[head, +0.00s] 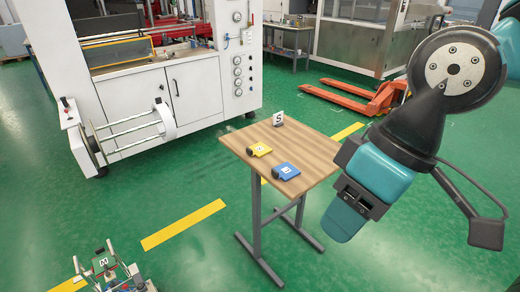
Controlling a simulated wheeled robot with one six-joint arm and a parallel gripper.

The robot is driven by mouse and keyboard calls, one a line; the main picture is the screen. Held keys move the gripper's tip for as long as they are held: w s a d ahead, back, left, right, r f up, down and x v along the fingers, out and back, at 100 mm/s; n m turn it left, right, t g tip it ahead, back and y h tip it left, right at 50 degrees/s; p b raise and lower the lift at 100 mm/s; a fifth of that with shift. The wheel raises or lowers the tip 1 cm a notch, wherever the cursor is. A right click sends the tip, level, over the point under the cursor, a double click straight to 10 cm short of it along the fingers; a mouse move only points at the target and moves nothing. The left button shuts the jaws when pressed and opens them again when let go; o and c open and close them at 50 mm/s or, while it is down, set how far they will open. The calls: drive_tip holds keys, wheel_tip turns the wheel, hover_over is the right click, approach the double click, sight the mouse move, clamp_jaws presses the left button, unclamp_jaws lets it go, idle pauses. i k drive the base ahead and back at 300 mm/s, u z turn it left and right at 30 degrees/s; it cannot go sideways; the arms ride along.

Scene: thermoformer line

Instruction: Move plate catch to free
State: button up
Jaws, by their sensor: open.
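I cannot pick out the plate catch with certainty in the head view. A small metal fixture (112,276) with a dark labelled tag (102,262) and thin upright metal parts shows at the bottom left, cut off by the picture's edge. My gripper (362,196) is at the right, in front of the wooden table's right side and pointing down and left. It is open, and I see nothing held in it. Its fingertips are hard to make out from this angle. It is well apart from the fixture.
A wooden table (312,150) bears a yellow block (259,149), a blue block (286,171) and a white "S" sign (278,118). A white machine (205,88) with a roller frame (128,130) stands behind. An orange pallet truck (350,98) is beyond.

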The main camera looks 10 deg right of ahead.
sight(107, 274)
drive_tip(key=u, duration=1.1)
drive_tip(key=i, duration=0.8)
drive_tip(key=u, duration=0.4)
